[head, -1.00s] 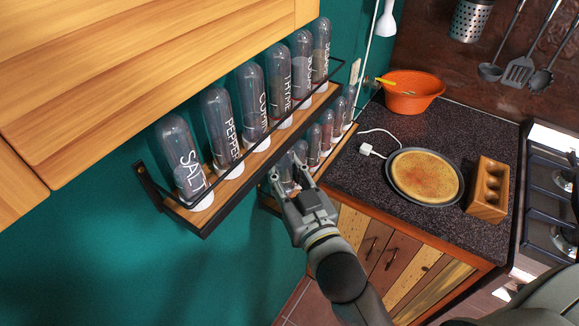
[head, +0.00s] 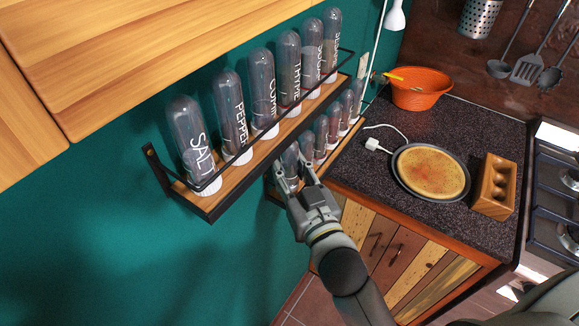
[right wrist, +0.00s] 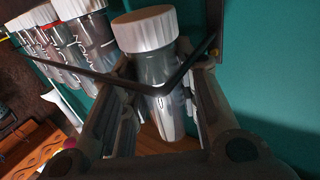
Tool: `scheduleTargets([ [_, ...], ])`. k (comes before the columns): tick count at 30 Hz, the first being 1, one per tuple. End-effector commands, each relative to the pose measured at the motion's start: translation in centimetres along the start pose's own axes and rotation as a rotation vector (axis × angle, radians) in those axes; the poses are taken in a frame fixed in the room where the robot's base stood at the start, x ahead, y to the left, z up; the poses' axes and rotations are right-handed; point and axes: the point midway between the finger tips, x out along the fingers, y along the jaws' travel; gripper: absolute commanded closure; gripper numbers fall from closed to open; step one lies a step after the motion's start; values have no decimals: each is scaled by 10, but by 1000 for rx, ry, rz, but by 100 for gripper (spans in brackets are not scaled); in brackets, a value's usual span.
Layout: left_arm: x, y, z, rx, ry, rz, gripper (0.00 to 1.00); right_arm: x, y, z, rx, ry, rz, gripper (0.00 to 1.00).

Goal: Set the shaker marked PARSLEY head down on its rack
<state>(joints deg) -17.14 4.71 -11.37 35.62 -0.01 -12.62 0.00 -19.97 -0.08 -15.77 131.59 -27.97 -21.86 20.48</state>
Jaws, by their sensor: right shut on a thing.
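My right gripper (head: 293,176) is at the left end of the lower rack (head: 336,151), below the upper shelf. It is shut on a clear shaker (head: 289,158) with a white cap, which also shows in the right wrist view (right wrist: 156,66). The gripper's fingers (right wrist: 160,88) lie on either side of its body, behind a black rail. The cap seems to be at the rack, but the fingers and shelf hide contact in the head view. My left gripper is out of view.
The upper shelf (head: 207,202) holds several cap-down shakers, including SALT (head: 190,135) and PEPPER (head: 231,110). More small shakers (head: 321,132) stand along the lower rack. The worktop holds an orange bowl (head: 420,95), a pan (head: 431,171) and a wooden block (head: 494,186).

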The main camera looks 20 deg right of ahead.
Motion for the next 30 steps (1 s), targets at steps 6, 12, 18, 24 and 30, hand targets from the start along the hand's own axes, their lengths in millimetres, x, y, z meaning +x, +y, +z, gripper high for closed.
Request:
scheduleTargets([
  [6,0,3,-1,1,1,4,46,0,0,1,0,0,0,51],
  [12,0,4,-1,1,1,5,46,0,0,1,1,-1,-1,46],
  [18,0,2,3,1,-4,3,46,-1,0,1,1,-2,-1,46],
  [24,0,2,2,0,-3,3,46,-14,0,2,3,-4,0,46],
  [30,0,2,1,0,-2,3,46,-41,0,4,3,-8,1,46],
])
